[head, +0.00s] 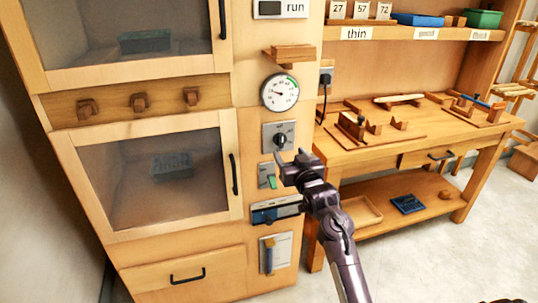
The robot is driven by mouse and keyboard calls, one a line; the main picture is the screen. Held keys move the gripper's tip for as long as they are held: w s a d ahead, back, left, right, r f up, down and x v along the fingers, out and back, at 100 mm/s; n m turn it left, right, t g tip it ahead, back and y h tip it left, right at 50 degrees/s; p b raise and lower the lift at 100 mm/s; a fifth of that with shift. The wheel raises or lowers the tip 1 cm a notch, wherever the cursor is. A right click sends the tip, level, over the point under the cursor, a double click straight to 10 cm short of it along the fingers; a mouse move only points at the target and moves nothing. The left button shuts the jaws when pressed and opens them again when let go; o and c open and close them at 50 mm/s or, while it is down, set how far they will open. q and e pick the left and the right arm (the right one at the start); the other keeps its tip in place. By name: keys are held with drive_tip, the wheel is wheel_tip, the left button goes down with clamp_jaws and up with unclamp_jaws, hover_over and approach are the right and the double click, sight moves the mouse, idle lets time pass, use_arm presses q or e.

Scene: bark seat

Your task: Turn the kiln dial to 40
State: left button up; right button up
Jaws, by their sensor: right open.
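The kiln is a tall wooden cabinet with two glass doors. On its right panel a black dial (280,139) sits on a grey plate, below a round white gauge (279,92) with a green arc. The marks around the dial are too small to read. My right gripper (291,160) is open, just below and right of the dial, in front of the panel. I see nothing between its fingers, and I cannot tell whether it touches the panel. A green switch (272,182) sits below the dial, partly beside the gripper. My left gripper is not in view.
A small wooden ledge (289,53) juts out above the gauge. A blue-black slotted unit (277,210) sits below the switch. A wooden workbench (380,154) with tools stands at the right, close to my right arm. Floor is clear at the lower right.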

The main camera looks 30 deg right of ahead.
sight(282, 141)
drive_tip(key=x, duration=0.8)
drive_tip(key=shift+d, duration=0.3)
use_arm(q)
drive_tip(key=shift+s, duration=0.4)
use_arm(e)
drive_tip(key=shift+s, duration=0.1)
drive_tip(key=c, duration=1)
drive_tip(key=shift+o, duration=0.2)
